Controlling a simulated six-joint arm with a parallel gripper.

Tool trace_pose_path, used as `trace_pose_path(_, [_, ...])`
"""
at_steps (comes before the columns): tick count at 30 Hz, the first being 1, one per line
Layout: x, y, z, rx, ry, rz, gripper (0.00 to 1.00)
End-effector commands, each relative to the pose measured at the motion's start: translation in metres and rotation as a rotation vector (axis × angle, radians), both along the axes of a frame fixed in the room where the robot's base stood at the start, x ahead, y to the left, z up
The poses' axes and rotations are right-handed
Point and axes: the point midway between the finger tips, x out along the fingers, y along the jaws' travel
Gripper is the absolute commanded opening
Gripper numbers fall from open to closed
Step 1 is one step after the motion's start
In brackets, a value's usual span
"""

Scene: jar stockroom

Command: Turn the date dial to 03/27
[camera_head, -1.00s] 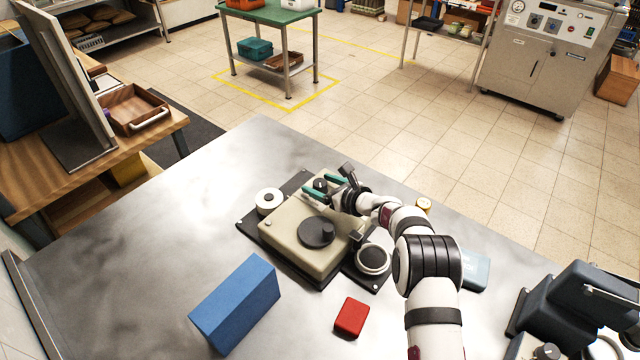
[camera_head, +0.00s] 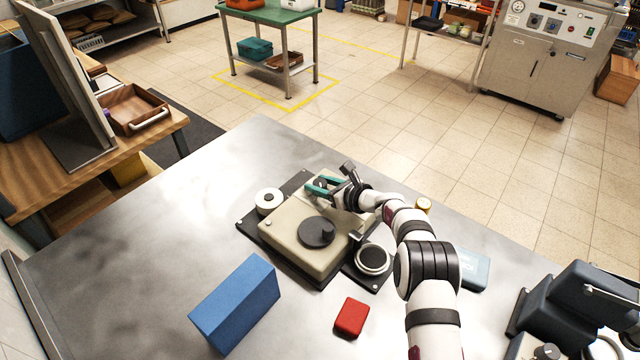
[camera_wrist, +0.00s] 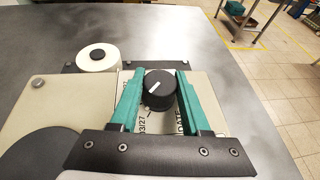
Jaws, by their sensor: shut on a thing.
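The date dial (camera_wrist: 157,92) is a round black knob with a white pointer line on top. In the wrist view it stands between the two green fingers of my gripper (camera_wrist: 158,78), which is shut on its sides. The pointer line runs slantwise, lower left to upper right; I cannot tell which end is the mark. The print "03/27" (camera_wrist: 142,122) shows on the plate just below the dial, beside the left finger. Part of "DATE" shows by the right finger. Other print is hidden. In the head view my gripper (camera_head: 322,186) is at the back of the beige machine (camera_head: 290,243).
A blue block (camera_head: 236,303) and red box (camera_head: 351,316) lie in front. The table's left is clear.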

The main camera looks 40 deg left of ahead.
Motion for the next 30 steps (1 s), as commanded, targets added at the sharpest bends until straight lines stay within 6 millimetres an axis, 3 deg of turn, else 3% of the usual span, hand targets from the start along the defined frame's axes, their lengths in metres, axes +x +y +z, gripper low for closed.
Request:
trace_pose_path(9, [0.0005, 0.0007, 0.0017, 0.002, -0.002, 0.190, 0.00])
trace_pose_path(20, [-0.0001, -0.0008, 0.0009, -0.004, 0.001, 0.204, 0.00])
trace_pose_path(21, [-0.0001, -0.0008, 0.0009, -0.004, 0.001, 0.204, 0.54])
trace_pose_path(25, [0.0000, -0.0007, 0.0006, -0.004, 0.000, 0.203, 0.77])
trace_pose_path(30, [-0.0001, -0.0007, 0.0005, -0.004, 0.000, 0.203, 0.77])
